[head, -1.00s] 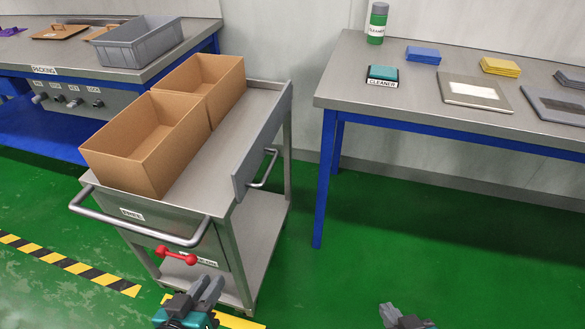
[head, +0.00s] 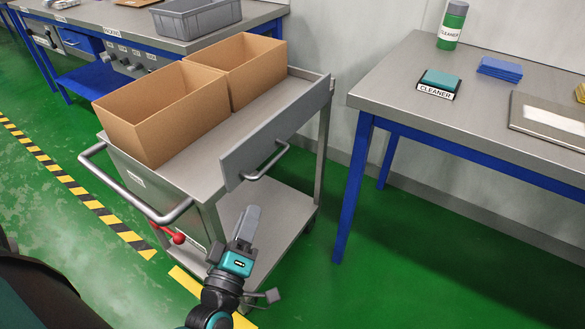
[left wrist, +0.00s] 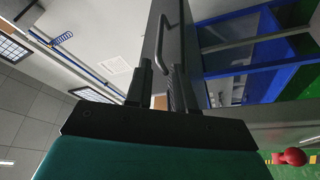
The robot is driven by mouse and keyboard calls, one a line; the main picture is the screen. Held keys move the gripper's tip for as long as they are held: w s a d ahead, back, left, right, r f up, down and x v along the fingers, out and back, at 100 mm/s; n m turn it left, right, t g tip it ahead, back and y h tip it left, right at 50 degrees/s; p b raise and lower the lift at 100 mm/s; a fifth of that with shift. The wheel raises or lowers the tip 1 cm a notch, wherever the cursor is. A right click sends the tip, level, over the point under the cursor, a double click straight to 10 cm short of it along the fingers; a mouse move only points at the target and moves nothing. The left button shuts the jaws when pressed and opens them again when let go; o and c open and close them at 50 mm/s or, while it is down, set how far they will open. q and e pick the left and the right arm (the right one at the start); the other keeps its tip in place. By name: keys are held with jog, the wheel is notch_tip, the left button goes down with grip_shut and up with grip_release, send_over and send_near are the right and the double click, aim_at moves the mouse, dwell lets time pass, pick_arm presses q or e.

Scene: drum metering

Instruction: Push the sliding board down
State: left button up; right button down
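The sliding board (head: 232,166) is a grey panel along the right side of the steel cart, standing up at the cart top's edge. A bar handle (head: 266,163) is on its outer face. My left gripper (head: 249,222) is below and in front of the board, apart from it, with its fingers pointing up. In the left wrist view the two fingers (left wrist: 159,88) stand apart with nothing between them. The board (left wrist: 155,35) and its handle (left wrist: 171,22) show beyond the fingertips. My right gripper is not in view.
Two open cardboard boxes (head: 165,115) stand on the cart. The cart's push bar (head: 130,195) and a red lever (head: 172,235) are at its near end. A steel table (head: 400,85) with a cleaner bottle (head: 453,22) stands at right. Green floor lies free between cart and table.

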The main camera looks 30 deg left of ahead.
aim_at(267, 165)
pick_arm(q)
jog(key=x, duration=1.3)
jog(key=shift+a, duration=0.15)
grip_shut()
